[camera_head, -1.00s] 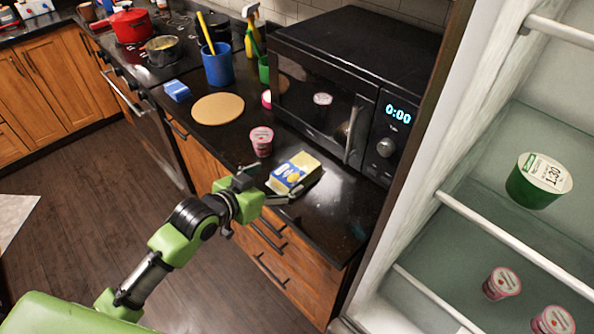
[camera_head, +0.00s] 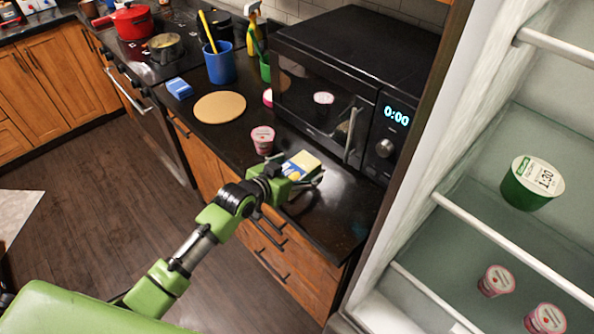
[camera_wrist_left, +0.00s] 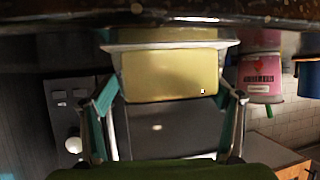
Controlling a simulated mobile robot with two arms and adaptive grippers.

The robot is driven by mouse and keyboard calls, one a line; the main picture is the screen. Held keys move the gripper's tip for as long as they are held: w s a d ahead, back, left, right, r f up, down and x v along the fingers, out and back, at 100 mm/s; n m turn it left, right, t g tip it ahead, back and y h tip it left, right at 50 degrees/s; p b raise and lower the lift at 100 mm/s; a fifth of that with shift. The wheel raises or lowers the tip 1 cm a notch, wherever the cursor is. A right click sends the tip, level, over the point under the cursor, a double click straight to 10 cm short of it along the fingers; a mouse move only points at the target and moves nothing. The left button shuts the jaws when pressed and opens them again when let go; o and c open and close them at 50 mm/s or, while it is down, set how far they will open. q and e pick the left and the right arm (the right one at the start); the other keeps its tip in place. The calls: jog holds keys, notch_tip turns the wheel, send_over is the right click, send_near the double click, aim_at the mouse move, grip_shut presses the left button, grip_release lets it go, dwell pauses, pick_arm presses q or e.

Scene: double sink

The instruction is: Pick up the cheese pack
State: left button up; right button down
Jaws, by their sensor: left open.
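The cheese pack (camera_head: 303,164) is a yellow block with a blue and white label, lying on the black counter in front of the microwave. In the left wrist view the yellow cheese pack (camera_wrist_left: 170,74) sits ahead, between the lines of the two fingers. My left gripper (camera_head: 298,183) is open at the near side of the pack and partly hides it in the head view. In the left wrist view the open fingers (camera_wrist_left: 165,115) stand on either side of the pack's near end; contact cannot be told. My right gripper is not in view.
A pink yogurt cup (camera_head: 263,140) stands close to the pack, left of it. The microwave (camera_head: 350,80) stands behind. A round tan board (camera_head: 220,107) and a blue cup (camera_head: 219,64) are further left. The open fridge (camera_head: 470,230) is at the right.

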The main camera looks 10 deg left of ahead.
pick_arm(q)
jog(key=c, duration=1.6)
